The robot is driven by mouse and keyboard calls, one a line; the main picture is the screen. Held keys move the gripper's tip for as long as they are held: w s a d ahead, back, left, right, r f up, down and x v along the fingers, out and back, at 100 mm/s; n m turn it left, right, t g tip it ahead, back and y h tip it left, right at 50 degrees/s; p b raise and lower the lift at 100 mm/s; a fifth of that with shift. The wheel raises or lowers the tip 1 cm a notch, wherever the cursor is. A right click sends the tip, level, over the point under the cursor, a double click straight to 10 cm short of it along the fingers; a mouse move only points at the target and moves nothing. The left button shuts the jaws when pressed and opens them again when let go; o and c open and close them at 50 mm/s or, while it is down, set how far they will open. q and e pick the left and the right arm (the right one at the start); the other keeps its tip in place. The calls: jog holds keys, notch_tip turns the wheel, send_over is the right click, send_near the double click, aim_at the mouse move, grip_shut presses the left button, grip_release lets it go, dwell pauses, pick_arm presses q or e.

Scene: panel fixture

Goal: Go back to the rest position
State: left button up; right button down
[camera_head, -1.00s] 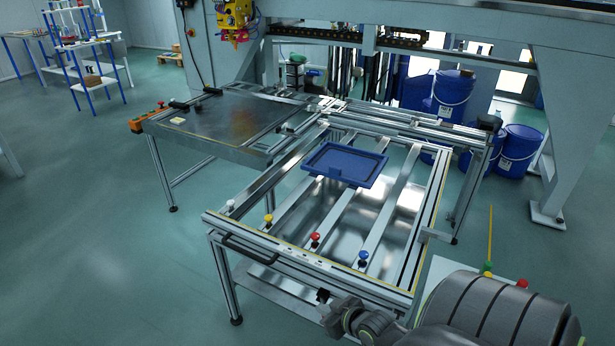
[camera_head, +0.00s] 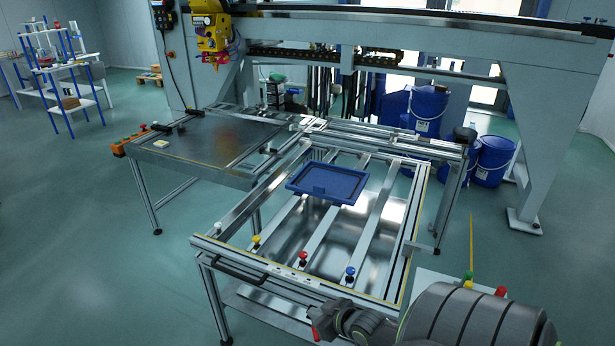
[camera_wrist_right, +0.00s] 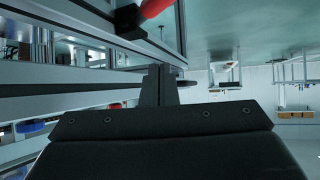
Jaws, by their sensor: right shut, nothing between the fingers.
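My right gripper (camera_head: 320,318) is at the bottom of the head view, just in front of the near edge of the panel frame (camera_head: 268,266). It is shut and empty. In the right wrist view its dark fingers (camera_wrist_right: 160,84) are together, with nothing held between them. The blue rectangular panel (camera_head: 327,183) lies on the fixture's crossbars, well away from the gripper. My left gripper is not in view.
A red part (camera_head: 315,334) shows close beside the right gripper; it may be the red object (camera_wrist_right: 156,8) in the wrist view. White, yellow, red (camera_head: 303,256) and blue knobs line the frame's near side. Blue drums (camera_head: 493,160) stand behind. Open floor lies left.

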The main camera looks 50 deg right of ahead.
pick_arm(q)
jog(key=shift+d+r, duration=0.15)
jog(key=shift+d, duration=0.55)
pick_arm(e)
jog(key=s+d+r, duration=0.1)
jog(key=d, duration=0.1)
jog(key=s+d+r, duration=0.2)
